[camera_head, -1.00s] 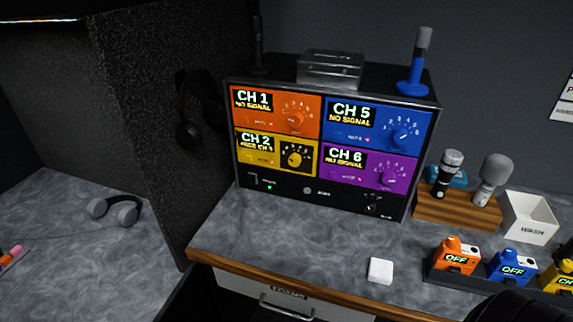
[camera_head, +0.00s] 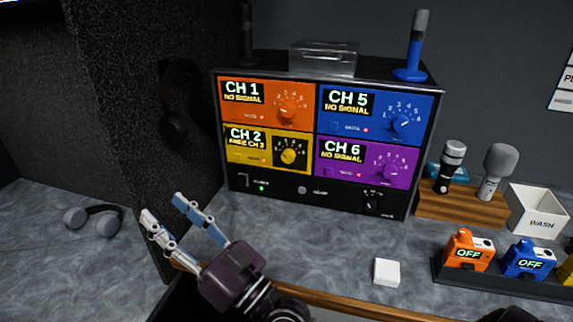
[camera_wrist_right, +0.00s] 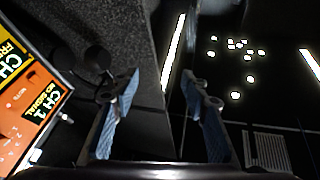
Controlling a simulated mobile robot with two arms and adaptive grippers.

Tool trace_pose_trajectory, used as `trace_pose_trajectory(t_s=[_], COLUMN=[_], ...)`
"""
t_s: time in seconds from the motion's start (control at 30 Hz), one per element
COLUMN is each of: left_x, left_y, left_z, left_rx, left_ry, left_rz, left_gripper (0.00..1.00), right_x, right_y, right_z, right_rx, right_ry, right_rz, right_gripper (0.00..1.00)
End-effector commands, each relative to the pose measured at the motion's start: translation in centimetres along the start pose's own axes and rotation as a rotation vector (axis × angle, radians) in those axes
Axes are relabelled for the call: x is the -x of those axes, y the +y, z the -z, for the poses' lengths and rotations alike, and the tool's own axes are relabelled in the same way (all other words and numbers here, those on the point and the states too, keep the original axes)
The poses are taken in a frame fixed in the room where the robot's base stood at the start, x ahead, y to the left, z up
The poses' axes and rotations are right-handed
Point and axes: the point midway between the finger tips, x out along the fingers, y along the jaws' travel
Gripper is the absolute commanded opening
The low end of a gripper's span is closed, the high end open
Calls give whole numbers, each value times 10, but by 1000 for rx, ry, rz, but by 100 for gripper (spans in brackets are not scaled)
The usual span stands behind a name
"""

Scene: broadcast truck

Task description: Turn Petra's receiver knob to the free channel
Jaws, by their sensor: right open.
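The receiver rack (camera_head: 300,193) stands on the counter with four coloured units. The yellow unit (camera_head: 240,147) at lower left reads CH 2 and what looks like FREE CH 3. Its yellow knob (camera_head: 288,156) sits on a black dial. The orange unit (camera_head: 241,98), blue unit (camera_head: 347,105) and purple unit (camera_head: 341,153) read CH 1, CH 5 and CH 6, each with NO SIGNAL. I cannot read which is Petra's. My right gripper (camera_head: 164,206) is open and empty, left of and below the rack, touching no knob. It also shows in the right wrist view (camera_wrist_right: 160,88).
A dark speckled wall (camera_head: 140,110) stands close left of the rack, with dark headphones (camera_head: 174,122) on it. A white block (camera_head: 387,272), orange pack (camera_head: 467,251), blue pack (camera_head: 527,258), microphone stand (camera_head: 462,206) and WASH box (camera_head: 538,225) are on the right.

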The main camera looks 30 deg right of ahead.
Motion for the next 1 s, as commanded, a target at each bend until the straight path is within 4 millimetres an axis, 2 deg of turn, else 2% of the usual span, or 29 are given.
trace_pose_trajectory(t_s=[0.03, 0.13, 0.23, 0.33, 0.43, 0.5, 0.6, 0.8, 1.0], left_x=[-1, -1, -1, -1, -1, -1, -1, -1, 1], left_y=[0, 0, 0, 0, 0, 0, 0, 0, 0], left_z=[0, -1, -1, -1, -1, -1, -1, -1, -1], left_rx=[0, 0, 0, 0, 0, 0, 0, 1, 1], left_ry=[-1, -1, -1, -1, -2, -2, -2, -2, -2], left_rz=[0, 0, 0, 0, 0, 0, 0, 0, 0], left_gripper=[40, 40, 40, 40, 40, 40, 40, 40, 40], right_x=[-8, -13, -9, 2, 17, 28, 44, 64, 64], right_y=[10, 42, 83, 127, 168, 192, 216, 234, 250], right_z=[27, 72, 100, 110, 104, 91, 69, 37, 33], right_rx=[-22, -75, -136, -202, -266, -306, -351, -393, -395], right_ry=[104, 289, 428, 518, 556, 551, 513, 429, 412], right_rz=[-40, -161, -318, -502, -704, -844, -1016, -1212, -1243], right_gripper=[42, 42, 42, 42, 42, 42, 42, 42, 42])
